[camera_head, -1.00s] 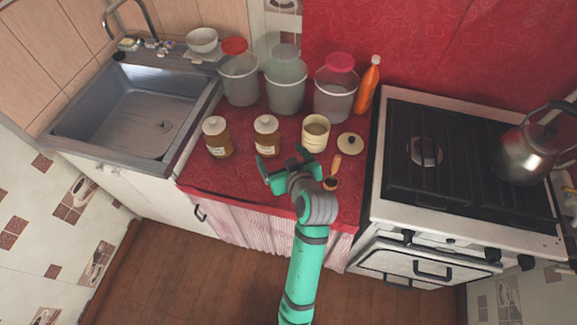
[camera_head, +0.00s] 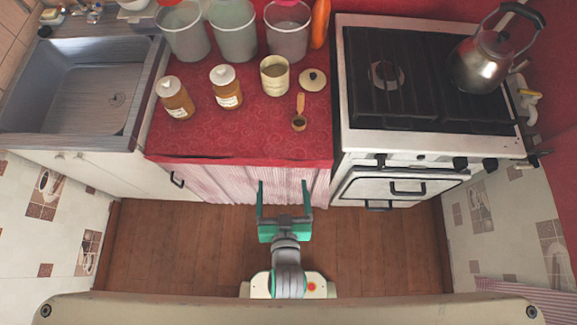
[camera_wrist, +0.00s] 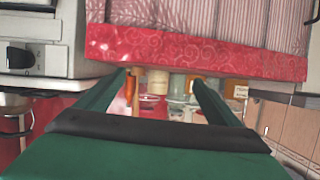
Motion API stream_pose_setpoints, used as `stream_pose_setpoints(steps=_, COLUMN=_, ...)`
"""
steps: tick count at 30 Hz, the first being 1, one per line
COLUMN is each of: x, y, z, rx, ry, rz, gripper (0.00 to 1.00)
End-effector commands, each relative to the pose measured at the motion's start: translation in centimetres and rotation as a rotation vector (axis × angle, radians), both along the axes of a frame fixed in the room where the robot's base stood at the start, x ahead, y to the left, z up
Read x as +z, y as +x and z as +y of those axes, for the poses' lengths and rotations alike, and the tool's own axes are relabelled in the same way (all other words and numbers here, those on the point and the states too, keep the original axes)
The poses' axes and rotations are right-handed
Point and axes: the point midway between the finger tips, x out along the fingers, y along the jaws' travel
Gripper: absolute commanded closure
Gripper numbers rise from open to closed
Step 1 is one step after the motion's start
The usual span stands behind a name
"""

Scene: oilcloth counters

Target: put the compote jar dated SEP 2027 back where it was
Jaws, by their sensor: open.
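Two amber compote jars with white lids and pale labels stand upright on the red counter (camera_head: 215,140), the left jar (camera_head: 175,98) and the right jar (camera_head: 227,87). The label print is too small to read, so I cannot tell which is dated SEP 2027. My gripper (camera_head: 284,186) is open and empty, in front of the counter's front edge and well short of both jars. In the wrist view, which looks upside down, its fingers (camera_wrist: 165,78) are spread apart with nothing between them near the lens. An amber jar with a label (camera_wrist: 240,91) shows at the right there.
A cream canister (camera_head: 275,80), a loose lid (camera_head: 313,79) and a wooden spoon (camera_head: 300,115) are right of the jars. Several buckets (camera_head: 233,32) stand behind. The sink (camera_head: 80,85) is left, the stove (camera_head: 400,140) with a kettle (camera_head: 483,62) right. The counter's front strip is clear.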

Motion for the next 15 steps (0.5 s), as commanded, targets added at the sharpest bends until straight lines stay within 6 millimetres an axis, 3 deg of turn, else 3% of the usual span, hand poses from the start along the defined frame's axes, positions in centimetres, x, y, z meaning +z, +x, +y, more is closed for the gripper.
stream_pose_setpoints(steps=3, x=0.7, y=-4.0, z=-0.9, rx=-0.029, ry=-0.015, rz=-0.020, gripper=0.13)
stream_pose_setpoints(steps=9, x=3.2, y=-9.3, z=-1.6, rx=-0.051, ry=-0.034, rz=-0.075, gripper=0.13)
stream_pose_setpoints(steps=15, x=5.2, y=-12.0, z=-1.7, rx=-0.049, ry=-0.043, rz=-0.112, gripper=0.13)
